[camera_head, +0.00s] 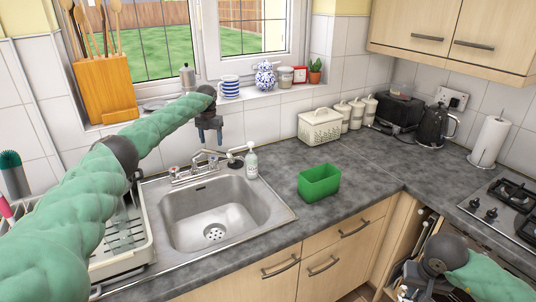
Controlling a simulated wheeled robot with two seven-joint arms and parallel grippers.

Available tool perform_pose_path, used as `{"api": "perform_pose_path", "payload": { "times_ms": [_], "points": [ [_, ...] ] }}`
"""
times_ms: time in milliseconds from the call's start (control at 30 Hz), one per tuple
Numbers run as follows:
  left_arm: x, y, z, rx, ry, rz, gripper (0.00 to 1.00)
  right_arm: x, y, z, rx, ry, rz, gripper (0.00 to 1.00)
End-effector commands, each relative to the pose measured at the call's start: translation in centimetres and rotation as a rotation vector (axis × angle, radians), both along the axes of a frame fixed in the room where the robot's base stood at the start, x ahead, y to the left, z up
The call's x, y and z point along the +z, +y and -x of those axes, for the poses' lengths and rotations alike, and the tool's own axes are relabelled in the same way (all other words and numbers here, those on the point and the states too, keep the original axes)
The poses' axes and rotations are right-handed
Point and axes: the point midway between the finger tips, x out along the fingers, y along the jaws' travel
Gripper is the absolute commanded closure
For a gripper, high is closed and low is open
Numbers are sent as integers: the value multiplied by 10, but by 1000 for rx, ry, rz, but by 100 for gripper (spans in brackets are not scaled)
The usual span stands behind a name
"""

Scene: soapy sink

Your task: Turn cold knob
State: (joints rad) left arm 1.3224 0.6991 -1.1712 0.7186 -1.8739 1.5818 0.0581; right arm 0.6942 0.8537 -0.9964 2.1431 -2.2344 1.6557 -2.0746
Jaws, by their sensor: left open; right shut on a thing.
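A chrome mixer tap (195,172) stands behind the sink (215,215), with one knob (174,171) at its left end and another knob (213,161) at its right end. The colour marks are too small to tell which is cold. My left gripper (210,140) is open and empty, pointing down above the right knob, with a gap between them. My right gripper (412,280) is low at the bottom right, far from the tap. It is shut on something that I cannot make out.
A soap bottle (251,162) stands right of the tap, near a dark round item (236,163). A green tub (319,183) sits on the grey worktop (365,165). A dish rack (125,245) lies left of the sink, under my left arm. The sink bowl is empty.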

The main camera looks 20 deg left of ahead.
Motion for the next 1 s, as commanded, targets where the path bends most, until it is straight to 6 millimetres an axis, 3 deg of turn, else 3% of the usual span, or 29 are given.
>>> {"api": "perform_pose_path", "payload": {
  "times_ms": [200,500,700,967,1000],
  "points": [
    [-37,-1,1,1,3,0,35,19,0,0,0,0,0,100],
    [-80,0,0,1,1,1,35,33,0,0,0,0,0,100],
    [-92,-1,0,0,0,1,35,35,0,0,0,0,0,100],
    [-93,0,0,0,0,0,35,35,0,0,0,0,0,100],
    [-93,0,0,0,0,0,39,35,0,0,0,0,0,100]
  ]
}}
